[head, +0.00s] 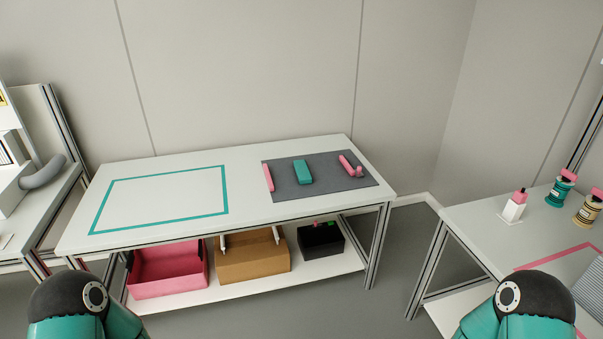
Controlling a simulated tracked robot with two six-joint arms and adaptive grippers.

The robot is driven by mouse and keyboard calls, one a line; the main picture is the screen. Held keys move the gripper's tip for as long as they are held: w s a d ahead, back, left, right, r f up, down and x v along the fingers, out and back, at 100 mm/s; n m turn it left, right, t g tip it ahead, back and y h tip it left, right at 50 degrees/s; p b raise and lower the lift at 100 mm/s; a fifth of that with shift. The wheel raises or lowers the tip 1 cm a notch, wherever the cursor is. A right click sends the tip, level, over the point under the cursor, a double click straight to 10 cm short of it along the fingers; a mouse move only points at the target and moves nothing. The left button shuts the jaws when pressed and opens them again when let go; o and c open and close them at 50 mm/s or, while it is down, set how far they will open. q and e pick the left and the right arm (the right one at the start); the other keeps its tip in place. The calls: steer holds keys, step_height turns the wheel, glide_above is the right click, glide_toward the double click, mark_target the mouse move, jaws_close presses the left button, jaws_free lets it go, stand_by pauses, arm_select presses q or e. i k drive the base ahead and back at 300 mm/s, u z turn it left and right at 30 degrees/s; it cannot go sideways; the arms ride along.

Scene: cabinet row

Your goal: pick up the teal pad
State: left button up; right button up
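The teal pad (303,172) is a small block with rounded edges. It lies on a dark grey mat (326,189) on the right half of the white table (247,207). A pink bar (268,177) lies to its left on the mat. A pink tool with a knob at one end (350,165) lies to its right. Nothing touches the pad. Teal and black parts of my two arms show at the bottom left and bottom right corners, well short of the table. Neither gripper is in the picture.
A teal tape rectangle (226,198) marks the table's empty left half. A pink bin (168,270), a brown box (250,264) and a black box (321,241) stand on the shelf below. A right-hand table holds a white bottle (514,207) and two spools. Floor shows between the tables.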

mark_target(304, 176)
steer(key=u, duration=0.05)
steer(key=k, duration=0.45)
steer(key=z, duration=0.5)
steer(key=i, duration=1.4)
steer(key=u, duration=0.6)
steer(key=i, duration=1)
steer(key=u, duration=0.7)
steer(key=k, duration=0.75)
steer(key=u, duration=0.15)
